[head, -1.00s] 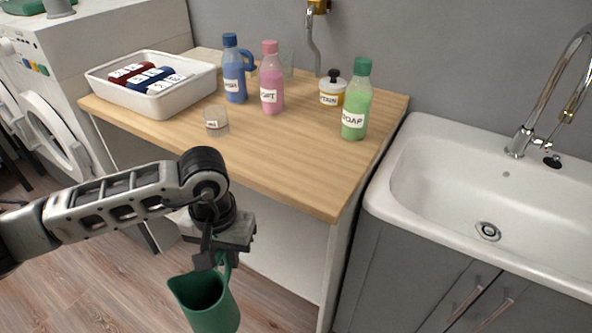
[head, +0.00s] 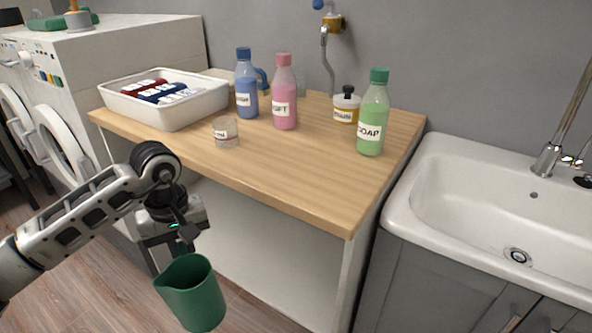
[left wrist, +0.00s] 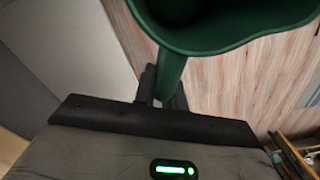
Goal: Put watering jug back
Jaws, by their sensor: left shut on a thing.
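The watering jug is a dark green open-topped jug (head: 193,293), held in the air in front of the wooden table, below the level of its top. My left gripper (head: 184,243) is shut on the jug's handle. In the left wrist view the fingers (left wrist: 163,88) close around the green handle (left wrist: 171,72), and part of the jug's rim and body (left wrist: 225,25) shows above them. The jug hangs slightly tilted over the floor and touches nothing else that I can see. Its inside looks empty from here. My right gripper is not in view.
A sink (head: 480,205) stands right, a washing machine (head: 115,55) left.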

